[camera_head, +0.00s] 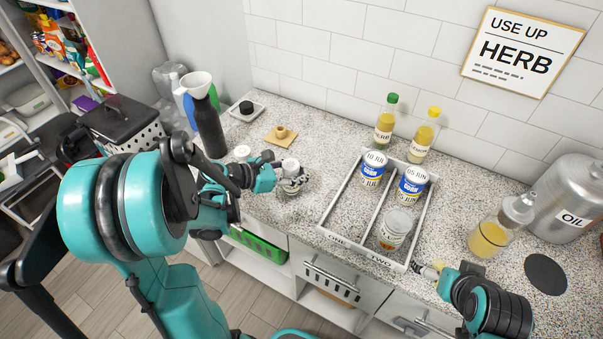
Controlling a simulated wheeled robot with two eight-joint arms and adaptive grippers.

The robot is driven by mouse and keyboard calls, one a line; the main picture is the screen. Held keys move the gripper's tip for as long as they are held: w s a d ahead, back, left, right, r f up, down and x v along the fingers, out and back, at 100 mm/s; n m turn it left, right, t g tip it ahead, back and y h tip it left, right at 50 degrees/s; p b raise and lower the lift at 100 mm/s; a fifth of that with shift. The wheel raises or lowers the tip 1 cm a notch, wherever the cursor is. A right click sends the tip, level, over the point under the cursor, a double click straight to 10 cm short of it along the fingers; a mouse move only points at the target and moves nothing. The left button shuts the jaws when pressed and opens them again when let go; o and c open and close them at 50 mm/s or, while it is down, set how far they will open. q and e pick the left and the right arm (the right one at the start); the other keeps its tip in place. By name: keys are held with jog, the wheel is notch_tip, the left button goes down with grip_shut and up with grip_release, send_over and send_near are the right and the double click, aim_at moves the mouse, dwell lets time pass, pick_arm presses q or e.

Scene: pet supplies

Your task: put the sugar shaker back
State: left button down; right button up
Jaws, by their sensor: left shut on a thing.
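My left gripper (278,180) is shut on a small white-lidded shaker (290,166), at the counter's front left. The fingers hide much of its body, and I cannot read a label or tell whether its base touches the counter. Another white lid (242,152) shows just left of it, partly behind my arm. A jar with a pale lid (397,220) stands in the front of the divided white tray (329,209). My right gripper (436,270) is low at the tray's front right corner, and its fingers are too small to read.
Two blue-and-white dated cans (413,181) stand in the tray. Two herb bottles (386,122) are behind it. An oil bottle (490,235), metal oil canister (567,200) and black round mat (545,274) are right. A wooden coaster (272,137) and black bottle (208,125) are back left.

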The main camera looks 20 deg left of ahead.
pick_arm(q)
jog(key=c, duration=1.5)
grip_release()
jog(key=shift+f, duration=0.1)
jog(key=shift+c, duration=0.2)
pick_arm(e)
jog(key=shift+f, duration=0.15)
pick_arm(q)
jog(key=o, duration=0.6)
jog(key=shift+r, duration=0.35)
pick_arm(e)
jog(key=shift+r, duration=0.35)
pick_arm(q)
jog(key=p+v, duration=0.3)
jog(key=v, duration=0.9)
jog(key=shift+s+d, duration=0.1)
pick_arm(e)
notch_tip(320, 180, up, 3)
pick_arm(q)
jog(key=shift+f, duration=0.1)
